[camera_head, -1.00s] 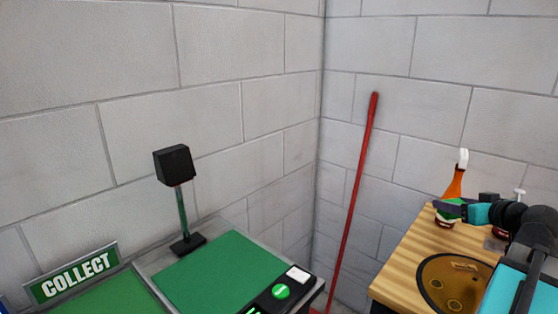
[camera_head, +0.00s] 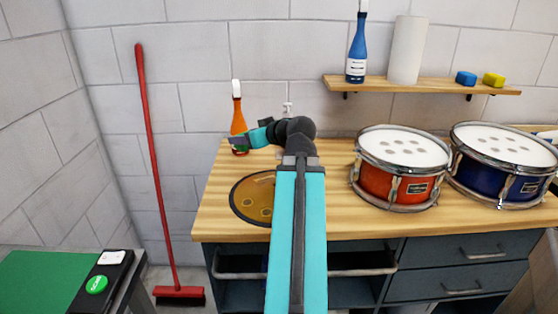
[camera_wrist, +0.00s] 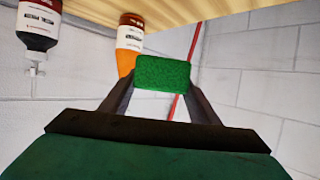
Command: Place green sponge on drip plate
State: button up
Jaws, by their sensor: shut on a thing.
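The green sponge (camera_wrist: 163,73) sits between the two fingers of my gripper (camera_wrist: 160,92) in the wrist view, and the gripper is shut on it. In the head view my gripper (camera_head: 238,143) is above the wooden bench, in front of the orange spray bottle; the sponge is hard to make out there. The drip plate (camera_head: 243,200), a round brown dish, lies on the bench top at the left. The gripper is above and beyond it, apart from it. My arm covers the plate's right side.
The orange spray bottle (camera_head: 237,118) stands close to the gripper. A red drum (camera_head: 398,187) and a blue drum (camera_head: 498,187) stand on the right of the bench. A shelf (camera_head: 430,86) above holds a blue bottle, paper roll and sponges. A red broom (camera_head: 155,170) leans at left.

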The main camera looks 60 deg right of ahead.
jog(key=s+d+f+m+g+h+b, duration=0.1)
jog(key=s+m+h+b, duration=0.1)
jog(key=s+b, duration=0.2)
jog(key=s+d+f+m+g+h+b, duration=0.2)
jog(key=s+m+h+b, duration=0.1)
jog(key=b, duration=0.4)
jog(key=s+d+f+m+g+h+b, duration=0.1)
jog(key=s+d+m+h+b, duration=0.1)
jog(key=s+b, duration=0.3)
jog(key=shift+s+f+m+g, duration=0.1)
jog(key=shift+f+m+g, duration=0.2)
jog(key=shift+f+g, duration=0.1)
jog(key=shift+s+r+m+g+h+b, duration=0.1)
jog(key=shift+s+m+g+h+b, duration=0.25)
jog(key=shift+s+h+b, duration=0.35)
jog(key=shift+d, duration=0.1)
jog(key=w+d+p, duration=0.5)
jog(key=d+p, duration=0.2)
jog(key=p, duration=0.6)
jog(key=shift+r, duration=0.2)
jog(key=shift+w+d+p, duration=0.1)
jog(key=shift+d+p, duration=0.1)
jog(key=shift+p, duration=0.1)
jog(key=shift+w+d+p, duration=0.2)
jog(key=shift+d+p, duration=0.05)
jog(key=shift+p, duration=0.8)
